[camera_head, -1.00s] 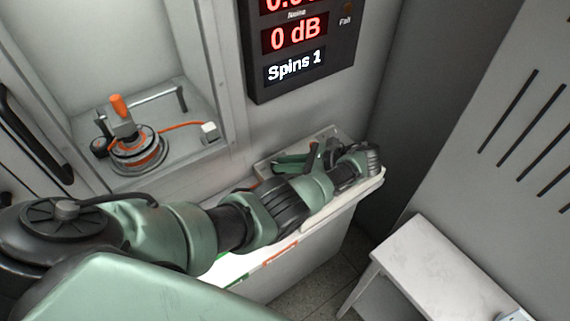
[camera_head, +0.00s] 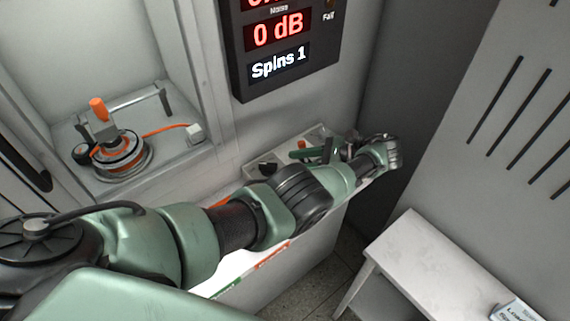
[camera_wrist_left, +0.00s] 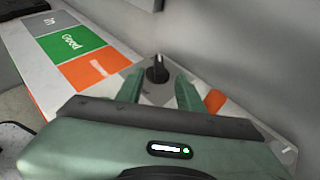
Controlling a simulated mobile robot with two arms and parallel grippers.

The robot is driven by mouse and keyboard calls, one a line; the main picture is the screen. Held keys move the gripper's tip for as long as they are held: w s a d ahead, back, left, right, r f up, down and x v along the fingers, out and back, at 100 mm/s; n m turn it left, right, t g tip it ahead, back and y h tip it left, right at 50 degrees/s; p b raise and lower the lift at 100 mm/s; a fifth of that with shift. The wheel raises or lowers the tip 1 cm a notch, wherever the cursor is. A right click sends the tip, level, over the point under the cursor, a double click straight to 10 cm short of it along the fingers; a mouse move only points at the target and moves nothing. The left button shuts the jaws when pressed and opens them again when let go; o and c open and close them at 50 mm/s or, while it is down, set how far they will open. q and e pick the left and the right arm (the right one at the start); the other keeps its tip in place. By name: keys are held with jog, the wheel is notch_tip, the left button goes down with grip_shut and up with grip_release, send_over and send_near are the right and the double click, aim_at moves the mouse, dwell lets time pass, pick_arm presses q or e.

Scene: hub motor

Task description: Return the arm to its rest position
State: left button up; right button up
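My left arm reaches in from the left in the head view, over the white bench. My left gripper (camera_head: 305,154) is at its far end, partly hidden behind the arm links. In the left wrist view the two green fingers (camera_wrist_left: 158,90) stand apart with nothing held between them. A black knob (camera_wrist_left: 157,70) on a grey panel shows beyond the gap. The hub motor (camera_head: 122,158), a round metal part with orange rings, sits in the open cabinet at left under an orange-handled clamp (camera_head: 98,110). My right gripper is in neither view.
A dark display (camera_head: 280,50) on the wall reads "0 dB" and "Spins 1". The bench has a green "Good" zone (camera_wrist_left: 72,44) and an orange zone (camera_wrist_left: 92,70). A white table (camera_head: 420,250) stands at lower right, with floor between it and the bench.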

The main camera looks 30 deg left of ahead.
pick_arm(q)
jog(key=shift+d, duration=0.2)
jog(key=shift+r, duration=0.15)
